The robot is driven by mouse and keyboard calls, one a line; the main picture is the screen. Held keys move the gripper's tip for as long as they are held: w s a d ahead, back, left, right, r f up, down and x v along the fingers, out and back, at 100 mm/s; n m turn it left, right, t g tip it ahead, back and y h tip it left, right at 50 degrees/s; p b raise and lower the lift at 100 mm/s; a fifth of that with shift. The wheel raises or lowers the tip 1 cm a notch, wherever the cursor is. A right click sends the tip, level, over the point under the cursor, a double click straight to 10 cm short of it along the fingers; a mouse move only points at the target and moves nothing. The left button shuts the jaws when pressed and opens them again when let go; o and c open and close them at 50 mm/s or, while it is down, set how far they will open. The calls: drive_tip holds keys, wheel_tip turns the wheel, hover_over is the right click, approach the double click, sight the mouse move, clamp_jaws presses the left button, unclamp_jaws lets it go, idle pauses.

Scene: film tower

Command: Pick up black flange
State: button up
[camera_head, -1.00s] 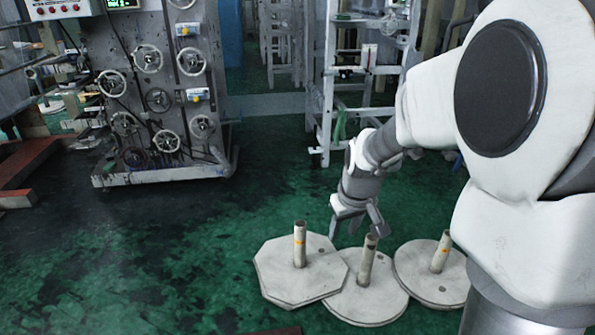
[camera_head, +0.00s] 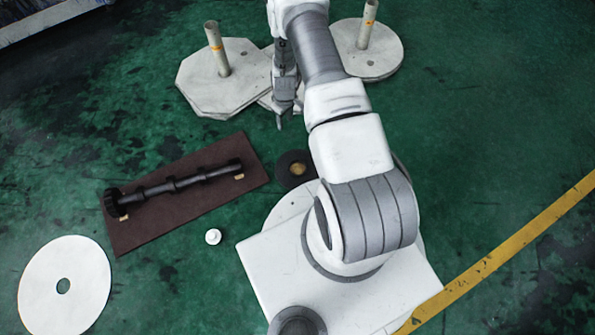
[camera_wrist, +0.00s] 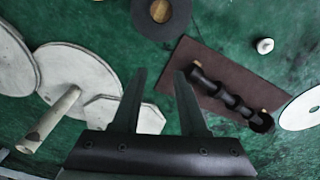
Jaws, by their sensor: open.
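The black flange (camera_head: 285,176), a round black disc with a tan centre, lies flat on the green floor in the head view, beside my base and partly close to my arm. In the wrist view the black flange (camera_wrist: 160,33) is at the top edge, its upper part cut off. My gripper (camera_head: 280,122) is above the floor, apart from the flange and beyond it, near the pale weights. In the wrist view my gripper (camera_wrist: 161,76) has its two fingers spread with nothing between them.
A brown board (camera_head: 140,236) bears a black shaft (camera_head: 180,184). A small white knob (camera_head: 213,237) and a white disc (camera_head: 40,290) lie nearby. Pale slabs with upright posts (camera_head: 222,90) stand beyond my gripper. A yellow line (camera_head: 500,254) crosses the floor at right.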

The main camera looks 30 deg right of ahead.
drive_tip(key=shift+n+g, duration=0.3)
drive_tip(key=shift+g, duration=0.1)
drive_tip(key=s+f+b, duration=0.2)
drive_tip(key=f, duration=0.6)
drive_tip(key=s+f+b, duration=0.2)
drive_tip(key=f, duration=0.6)
drive_tip(key=s+f+b, duration=0.2)
drive_tip(key=f, duration=0.7)
drive_tip(key=shift+s+f, duration=0.1)
drive_tip(key=shift+s, duration=0.3)
drive_tip(key=shift+w+a+f+b, duration=0.1)
drive_tip(key=shift+w+f+b, duration=0.1)
drive_tip(key=shift+f+b, duration=0.7)
drive_tip(key=shift+w+a+f+b, duration=0.2)
drive_tip(key=shift+f+b, duration=0.25)
drive_tip(key=shift+f, duration=0.7)
drive_tip(key=shift+w+a+f+b, duration=0.1)
drive_tip(key=shift+w+f+b, duration=0.1)
drive_tip(key=shift+f+b, duration=0.7)
drive_tip(key=shift+f, duration=0.1)
clamp_jaws()
